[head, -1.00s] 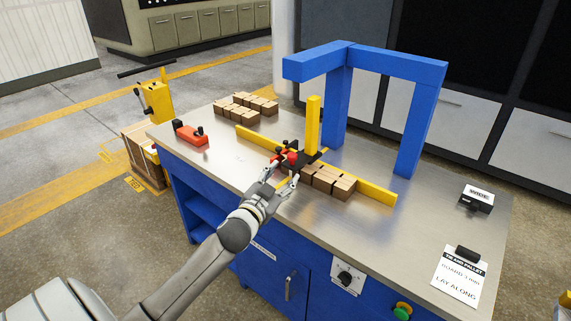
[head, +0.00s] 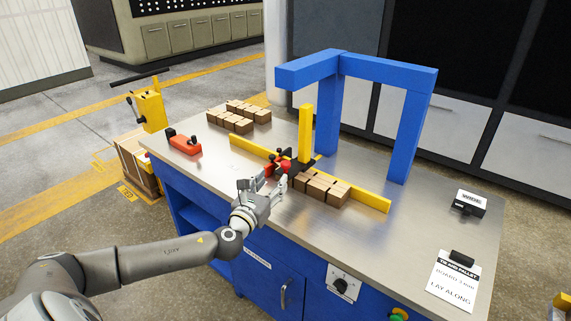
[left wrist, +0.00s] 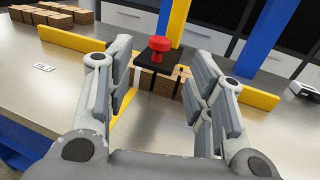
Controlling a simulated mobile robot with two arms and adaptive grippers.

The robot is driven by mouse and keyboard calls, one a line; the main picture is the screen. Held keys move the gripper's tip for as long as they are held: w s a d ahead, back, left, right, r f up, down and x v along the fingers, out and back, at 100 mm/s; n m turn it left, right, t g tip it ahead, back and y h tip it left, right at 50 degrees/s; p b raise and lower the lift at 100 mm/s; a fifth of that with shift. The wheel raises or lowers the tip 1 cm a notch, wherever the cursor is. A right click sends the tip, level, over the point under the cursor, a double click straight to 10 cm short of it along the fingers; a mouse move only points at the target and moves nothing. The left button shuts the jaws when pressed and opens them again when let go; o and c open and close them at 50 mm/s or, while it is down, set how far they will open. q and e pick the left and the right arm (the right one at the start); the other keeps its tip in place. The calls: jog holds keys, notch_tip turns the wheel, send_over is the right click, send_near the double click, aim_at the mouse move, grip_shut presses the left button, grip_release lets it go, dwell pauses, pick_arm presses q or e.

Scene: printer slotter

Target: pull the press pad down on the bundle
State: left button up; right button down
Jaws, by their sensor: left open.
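The press pad is a black plate with a red knob on top. It shows between my fingers in the left wrist view (left wrist: 158,57), in front of the yellow post (left wrist: 178,20). In the head view the red knob (head: 284,167) is partly hidden. Brown blocks show below and behind the pad in the wrist view (left wrist: 166,86); how far the pad is from them I cannot tell. My left gripper (head: 262,185) is open and empty, just short of the knob, with its fingers pointing toward it. My right gripper is not in view.
A yellow fence (head: 360,194) runs along the metal bench (head: 395,250). Brown blocks (head: 322,188) lie by it; more (head: 238,116) stand at the back left. A blue frame (head: 405,130) rises behind. An orange-red tool (head: 185,146) lies at the left.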

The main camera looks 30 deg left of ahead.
aim_at(284, 167)
pick_arm(q)
jog(key=w, duration=0.3)
jog(key=w+a, duration=0.1)
jog(key=w, duration=0.6)
jog(key=shift+w+a, duration=0.2)
jog(key=shift+a, duration=0.2)
jog(key=c, duration=0.8)
